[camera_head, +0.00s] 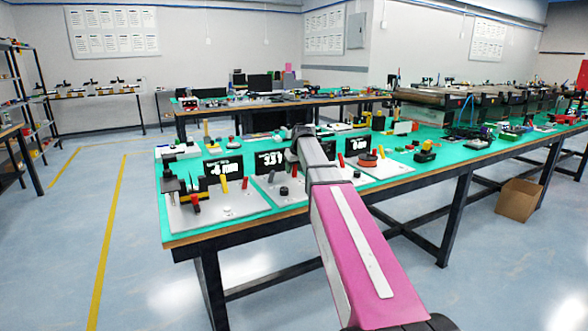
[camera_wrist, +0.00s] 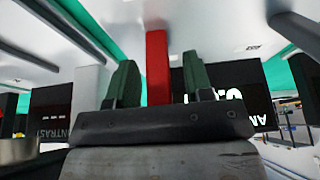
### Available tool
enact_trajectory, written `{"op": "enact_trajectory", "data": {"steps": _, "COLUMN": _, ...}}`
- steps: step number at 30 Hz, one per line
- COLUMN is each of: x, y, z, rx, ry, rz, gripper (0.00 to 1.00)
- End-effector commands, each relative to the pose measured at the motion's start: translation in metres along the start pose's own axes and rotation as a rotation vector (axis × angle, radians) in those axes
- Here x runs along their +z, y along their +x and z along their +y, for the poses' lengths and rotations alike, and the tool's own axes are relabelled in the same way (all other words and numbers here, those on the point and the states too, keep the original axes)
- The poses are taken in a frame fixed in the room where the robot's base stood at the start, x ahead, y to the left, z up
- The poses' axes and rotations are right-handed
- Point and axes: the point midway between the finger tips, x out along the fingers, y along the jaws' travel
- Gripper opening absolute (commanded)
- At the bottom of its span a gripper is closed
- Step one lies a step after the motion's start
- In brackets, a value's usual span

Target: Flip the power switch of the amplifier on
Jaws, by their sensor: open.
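In the wrist view, my gripper (camera_wrist: 160,88) is open, with one green finger on each side of an upright red lever (camera_wrist: 157,50). I cannot tell whether the fingers touch it. A black display (camera_wrist: 262,108) on the right carries partly hidden white lettering that starts with "A". Another black display (camera_wrist: 52,115) on the left reads "CONTRAST" in part. White panels with black displays and red and yellow levers stand there; which one is the amplifier is unclear.
In the head view, the left white panel (camera_head: 240,207) is at the near corner of the green bench (camera_head: 290,211). Small tools and parts lie along the bench to the right. A cardboard box (camera_head: 518,201) stands on the floor. The floor at left is clear.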

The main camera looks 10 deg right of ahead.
Motion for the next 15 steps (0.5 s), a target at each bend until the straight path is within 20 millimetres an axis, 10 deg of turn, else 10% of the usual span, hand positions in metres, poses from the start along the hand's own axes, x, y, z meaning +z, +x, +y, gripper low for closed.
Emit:
{"op": "enact_trajectory", "data": {"steps": 3, "x": 0.0000, "y": -0.0002, "z": -0.0001, "rx": 0.000, "ry": 0.000, "rz": 0.000, "gripper": 0.40}}
{"op": "enact_trajectory", "data": {"steps": 7, "x": 0.0000, "y": -0.0003, "z": -0.0001, "rx": 0.000, "ry": 0.000, "rz": 0.000, "gripper": 0.00}}
{"op": "enact_trajectory", "data": {"steps": 15, "x": 0.0051, "y": -0.0015, "z": -0.0007, "rx": 0.000, "ry": 0.001, "rz": 0.052, "gripper": 0.00}}
